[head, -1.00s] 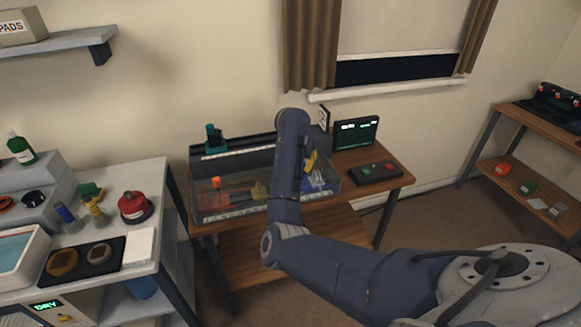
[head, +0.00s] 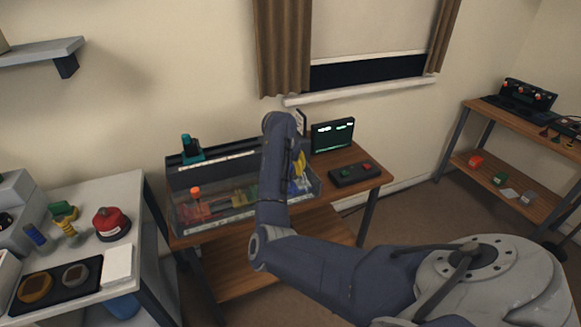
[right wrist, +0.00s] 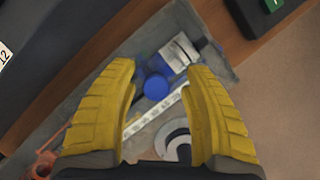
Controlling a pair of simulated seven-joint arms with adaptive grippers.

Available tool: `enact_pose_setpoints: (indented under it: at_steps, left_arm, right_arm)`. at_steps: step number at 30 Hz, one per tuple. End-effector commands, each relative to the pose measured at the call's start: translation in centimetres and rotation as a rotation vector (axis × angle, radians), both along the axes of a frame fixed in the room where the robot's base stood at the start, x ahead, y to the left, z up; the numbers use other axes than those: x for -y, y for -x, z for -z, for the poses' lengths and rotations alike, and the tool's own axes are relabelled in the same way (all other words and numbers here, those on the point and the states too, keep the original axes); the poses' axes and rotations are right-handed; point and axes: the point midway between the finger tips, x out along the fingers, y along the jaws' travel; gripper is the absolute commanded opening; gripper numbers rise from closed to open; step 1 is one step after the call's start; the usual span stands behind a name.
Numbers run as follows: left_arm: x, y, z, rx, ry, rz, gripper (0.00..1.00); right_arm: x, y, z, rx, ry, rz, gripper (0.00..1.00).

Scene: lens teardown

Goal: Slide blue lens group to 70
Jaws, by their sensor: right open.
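The blue lens group shows in the right wrist view as a round blue knob (right wrist: 155,88) beside a blue and pale block (right wrist: 179,54). It sits inside a clear-walled bench box (head: 215,223), near the box's right end. A white printed scale (right wrist: 152,114) runs past the knob; I cannot read its numbers surely. My right gripper (right wrist: 164,92) has two yellow fingers, spread open on either side of the knob, with nothing gripped. In the head view the right gripper (head: 299,164) is mostly hidden behind my arm. My left gripper is not in view.
An orange-topped part (head: 196,192) stands at the box's left end. A monitor (head: 332,135) and a button box (head: 357,174) stand right of the box. A teal device (head: 190,147) is behind it. A white table (head: 128,205) is at the left.

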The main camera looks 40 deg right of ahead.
Motion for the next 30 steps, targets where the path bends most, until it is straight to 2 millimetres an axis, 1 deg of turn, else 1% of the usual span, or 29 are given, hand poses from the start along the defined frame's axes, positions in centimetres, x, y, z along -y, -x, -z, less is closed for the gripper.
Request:
enact_pose_setpoints:
  at_steps: [4,7,21,25,30]
  left_arm:
    - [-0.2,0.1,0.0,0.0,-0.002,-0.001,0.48]
    - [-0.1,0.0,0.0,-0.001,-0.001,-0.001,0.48]
    - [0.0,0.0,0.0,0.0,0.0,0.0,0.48]
    - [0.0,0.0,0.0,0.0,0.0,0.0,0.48]
    - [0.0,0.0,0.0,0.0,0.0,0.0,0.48]
  right_arm:
    - [-0.2,0.0,-0.3,0.001,0.0,0.0,0.48]
    - [-0.5,0.1,-1.2,0.002,-0.001,0.0,0.48]
    - [-3.1,1.6,-8.4,0.003,-0.002,0.001,0.48]
    - [-3.6,1.9,-9.8,0.003,-0.002,0.001,0.48]
    - [-3.9,2.2,-10.8,0.001,0.0,0.002,0.48]
